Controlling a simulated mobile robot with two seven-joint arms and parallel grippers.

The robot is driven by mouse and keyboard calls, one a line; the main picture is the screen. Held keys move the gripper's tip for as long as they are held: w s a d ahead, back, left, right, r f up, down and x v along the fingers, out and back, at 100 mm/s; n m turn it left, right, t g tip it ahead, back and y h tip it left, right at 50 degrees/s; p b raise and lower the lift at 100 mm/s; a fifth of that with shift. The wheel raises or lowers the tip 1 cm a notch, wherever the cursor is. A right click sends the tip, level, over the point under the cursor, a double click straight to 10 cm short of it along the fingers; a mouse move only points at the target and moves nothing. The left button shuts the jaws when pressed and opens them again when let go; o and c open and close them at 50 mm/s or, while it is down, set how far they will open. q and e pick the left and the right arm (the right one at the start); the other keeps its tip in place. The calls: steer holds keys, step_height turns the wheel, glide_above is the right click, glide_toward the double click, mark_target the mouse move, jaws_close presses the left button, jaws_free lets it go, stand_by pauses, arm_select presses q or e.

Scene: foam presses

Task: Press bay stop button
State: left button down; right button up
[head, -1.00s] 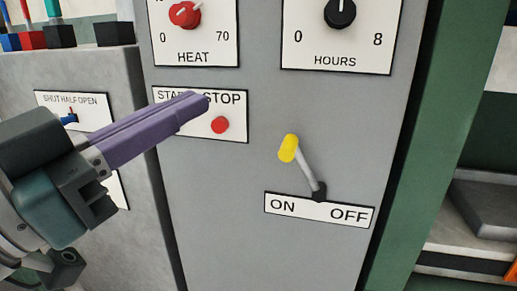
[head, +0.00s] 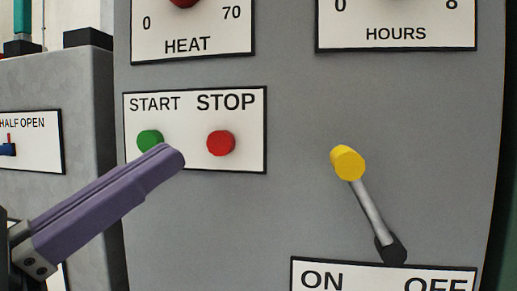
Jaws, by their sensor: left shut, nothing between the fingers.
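The red STOP button (head: 221,143) sits on a white START/STOP plate (head: 245,160) on the grey panel. The green START button (head: 150,141) is to its left on the same plate. My left gripper (head: 172,157) comes in from the lower left, its purple fingers shut together and empty. Its tip covers the lower edge of the green button in the picture and lies left of and a little below the red button. I cannot tell whether the tip touches the panel. My right gripper is not in view.
HEAT and HOURS dial plates are above. A valve plate (head: 30,141) is on a grey block at left. Bare panel lies below the buttons.

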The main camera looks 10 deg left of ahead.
arm_select(q)
steer(key=shift+w, duration=0.1)
steer(key=b, duration=0.3)
glide_toward(228, 138)
steer(key=w+d+r, duration=0.2)
steer(key=d+r, duration=0.1)
steer(key=d, duration=0.1)
steer(key=shift+w+a, duration=0.2)
steer(key=shift+w, duration=0.15)
steer(key=shift+w, duration=0.15)
stand_by(1.4)
steer(key=shift+w, duration=0.3)
steer(key=shift+w, duration=0.5)
stand_by(0.7)
steer(key=shift+s, duration=0.1)
steer(key=shift+s+p, duration=0.4)
steer(key=shift+s, duration=0.45)
steer(key=shift+s, duration=0.1)
